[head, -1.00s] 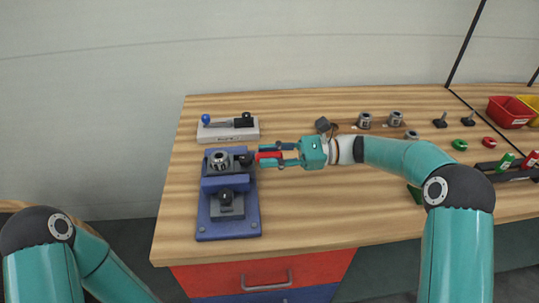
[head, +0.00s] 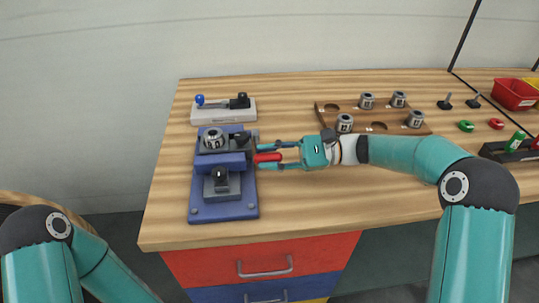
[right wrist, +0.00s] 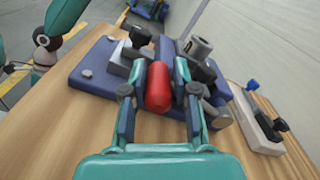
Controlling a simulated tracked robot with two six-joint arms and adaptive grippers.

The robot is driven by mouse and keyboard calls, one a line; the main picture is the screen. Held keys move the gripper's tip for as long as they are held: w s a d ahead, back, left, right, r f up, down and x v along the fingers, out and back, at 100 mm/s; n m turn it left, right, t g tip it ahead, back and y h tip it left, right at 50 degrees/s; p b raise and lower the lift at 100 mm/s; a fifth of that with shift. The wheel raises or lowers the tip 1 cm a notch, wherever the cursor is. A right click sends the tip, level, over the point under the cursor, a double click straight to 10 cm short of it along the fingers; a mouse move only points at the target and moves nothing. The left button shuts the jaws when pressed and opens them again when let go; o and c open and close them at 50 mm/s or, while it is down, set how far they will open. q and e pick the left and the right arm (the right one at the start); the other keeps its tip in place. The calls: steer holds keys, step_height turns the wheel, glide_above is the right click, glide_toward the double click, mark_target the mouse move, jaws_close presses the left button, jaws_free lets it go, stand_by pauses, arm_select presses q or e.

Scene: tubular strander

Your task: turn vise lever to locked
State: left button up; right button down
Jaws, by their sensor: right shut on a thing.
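The blue vise (head: 224,208) stands at the left of the workbench, with a grey cylindrical part marked 10 (head: 213,141) at its rear portion. A black knob (head: 220,174) sits on its front block. Its red lever handle (head: 267,157) sticks out on the right side. My right gripper (head: 262,157) is shut on the red handle, coming in from the right. In the right wrist view the red handle (right wrist: 158,88) lies between the two fingers, with the blue vise base (right wrist: 90,78) behind it. My left gripper is outside the view; only that arm shows at lower left.
A light fixture with a blue-tipped lever (head: 224,111) stands behind the vise. A wooden tray (head: 330,108) with several grey cylinders lies behind my right arm. A red bin (head: 515,95) is at the far right. The bench front centre is clear.

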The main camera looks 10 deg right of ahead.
steer(key=shift+f, duration=0.2)
steer(key=c, duration=1)
jaws_free()
steer(key=shift+r, duration=0.1)
steer(key=shift+o, duration=0.2)
steer(key=shift+d, duration=0.1)
steer(key=d, duration=1.1)
steer(key=shift+d, duration=0.4)
